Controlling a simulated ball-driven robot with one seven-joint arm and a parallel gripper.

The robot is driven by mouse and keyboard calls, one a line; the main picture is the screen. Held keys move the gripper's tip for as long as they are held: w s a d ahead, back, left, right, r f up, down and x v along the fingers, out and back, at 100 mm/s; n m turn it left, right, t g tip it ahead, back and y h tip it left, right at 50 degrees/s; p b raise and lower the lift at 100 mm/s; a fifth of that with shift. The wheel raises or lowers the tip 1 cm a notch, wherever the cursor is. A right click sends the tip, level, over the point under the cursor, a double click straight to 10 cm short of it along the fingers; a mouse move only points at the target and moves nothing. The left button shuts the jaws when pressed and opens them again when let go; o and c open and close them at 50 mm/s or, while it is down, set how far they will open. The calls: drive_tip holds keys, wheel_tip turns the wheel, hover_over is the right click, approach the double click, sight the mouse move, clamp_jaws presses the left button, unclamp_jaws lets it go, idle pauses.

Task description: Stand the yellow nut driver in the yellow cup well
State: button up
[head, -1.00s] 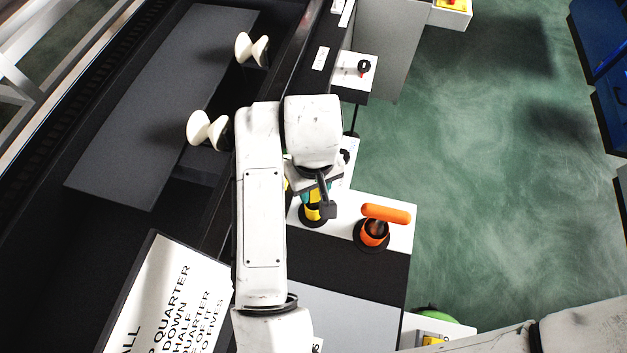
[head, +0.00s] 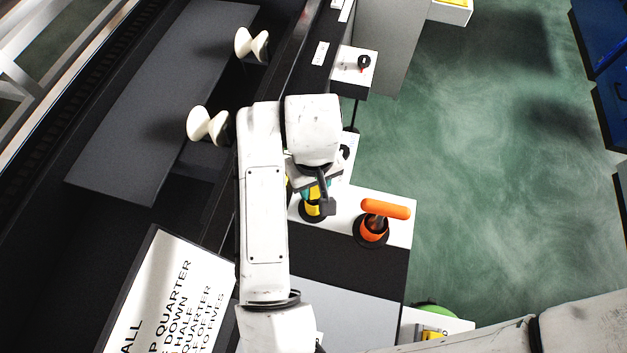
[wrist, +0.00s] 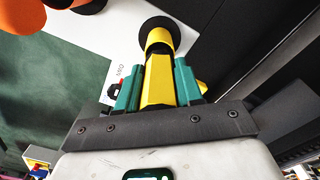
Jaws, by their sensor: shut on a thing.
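My gripper (wrist: 156,84) is shut on the yellow nut driver (wrist: 158,90), with its teal fingers on either side of the yellow handle. The yellow cup well (wrist: 160,40), on a round black base, lies straight beyond the handle in the wrist view. The handle lines up with the cup, and its far end is hidden, so I cannot tell how deep the driver sits. In the head view my gripper (head: 315,187) is just above the yellow cup (head: 313,209), partly covering it.
An orange cup (head: 372,233) on a black base stands right of the yellow one, with an orange-handled tool (head: 386,209) in it. Both are on a white panel (head: 402,228). A black-knobbed box (head: 352,64) is behind. A printed sign (head: 165,295) stands at front left.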

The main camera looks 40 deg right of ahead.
drive_tip(key=shift+f, duration=0.1)
drive_tip(key=o, duration=1.1)
wheel_tip(320, 180, up, 11)
drive_tip(key=shift+f, duration=0.1)
